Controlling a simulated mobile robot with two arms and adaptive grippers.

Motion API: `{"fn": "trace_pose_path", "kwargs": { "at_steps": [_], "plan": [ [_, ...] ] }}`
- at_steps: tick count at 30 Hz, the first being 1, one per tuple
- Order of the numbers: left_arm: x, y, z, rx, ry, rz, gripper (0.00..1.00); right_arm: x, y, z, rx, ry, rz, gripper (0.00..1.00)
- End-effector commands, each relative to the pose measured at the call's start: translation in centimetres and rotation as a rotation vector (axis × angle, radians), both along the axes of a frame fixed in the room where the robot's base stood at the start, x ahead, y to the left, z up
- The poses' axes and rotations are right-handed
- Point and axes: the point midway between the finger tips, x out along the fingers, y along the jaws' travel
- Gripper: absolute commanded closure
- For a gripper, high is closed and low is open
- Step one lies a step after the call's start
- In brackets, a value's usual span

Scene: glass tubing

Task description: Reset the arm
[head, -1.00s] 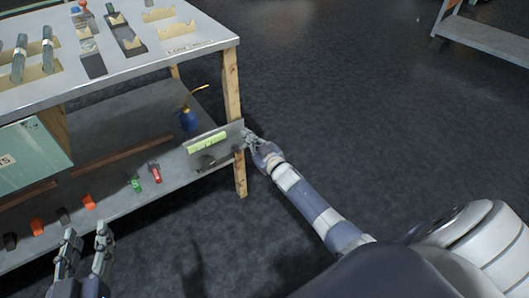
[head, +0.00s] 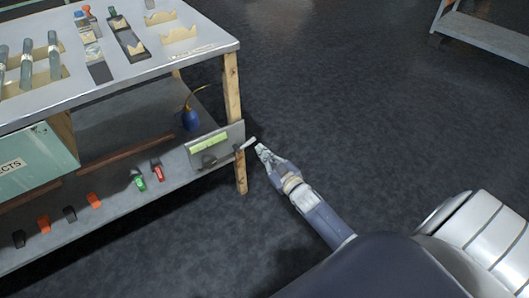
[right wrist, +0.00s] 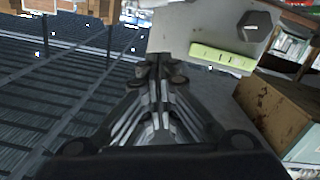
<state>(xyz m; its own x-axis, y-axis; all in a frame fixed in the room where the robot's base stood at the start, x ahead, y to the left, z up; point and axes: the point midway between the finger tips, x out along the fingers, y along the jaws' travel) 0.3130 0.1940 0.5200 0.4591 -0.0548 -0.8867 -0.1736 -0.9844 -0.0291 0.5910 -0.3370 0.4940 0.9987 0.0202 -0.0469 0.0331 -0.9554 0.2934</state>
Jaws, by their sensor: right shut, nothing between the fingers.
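My right gripper (head: 262,151) is shut and empty, just right of the grey panel (head: 229,137) at the end of the lower shelf. A gap of dark floor shows between its tips and the light lever (head: 246,144) that sticks out from the panel. In the right wrist view the shut fingers (right wrist: 161,68) point toward the panel side, with nothing between them. The panel carries a yellow-green label (head: 209,142), which also shows in the right wrist view (right wrist: 222,56). My left gripper is out of view.
The workbench (head: 213,43) holds glass tubes (head: 27,65) in holders on its top. Clamps in several colours, a blue bottle (head: 190,119) and a teal box (head: 35,160) are on the lower shelf. Open floor lies right of the wooden leg (head: 232,88).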

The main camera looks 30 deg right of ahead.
Motion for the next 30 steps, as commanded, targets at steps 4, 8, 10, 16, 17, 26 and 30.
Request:
{"fn": "trace_pose_path", "kwargs": {
  "at_steps": [4, 8, 10, 16, 17, 26, 30],
  "plan": [
    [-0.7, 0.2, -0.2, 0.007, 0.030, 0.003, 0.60, -0.5, 0.0, 0.0, 0.000, 0.000, 0.000, 1.00],
    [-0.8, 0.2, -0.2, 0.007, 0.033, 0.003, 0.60, -0.5, 0.0, 0.0, 0.000, -0.001, 0.000, 1.00],
    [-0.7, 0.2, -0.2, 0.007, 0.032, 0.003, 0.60, -0.5, 0.0, 0.0, 0.000, -0.001, 0.000, 1.00],
    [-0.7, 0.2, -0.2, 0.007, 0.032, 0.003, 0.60, -0.5, 0.0, 0.0, 0.000, 0.000, 0.000, 1.00],
    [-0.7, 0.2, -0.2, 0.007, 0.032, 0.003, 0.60, -0.5, 0.0, 0.0, 0.000, 0.000, 0.000, 1.00],
    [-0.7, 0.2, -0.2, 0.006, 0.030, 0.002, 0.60, -1.5, 1.1, -0.5, 0.011, 0.080, -0.026, 1.00],
    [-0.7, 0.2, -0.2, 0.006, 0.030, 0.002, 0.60, -3.9, 3.1, -1.1, 0.032, 0.233, -0.067, 1.00]
  ]
}}
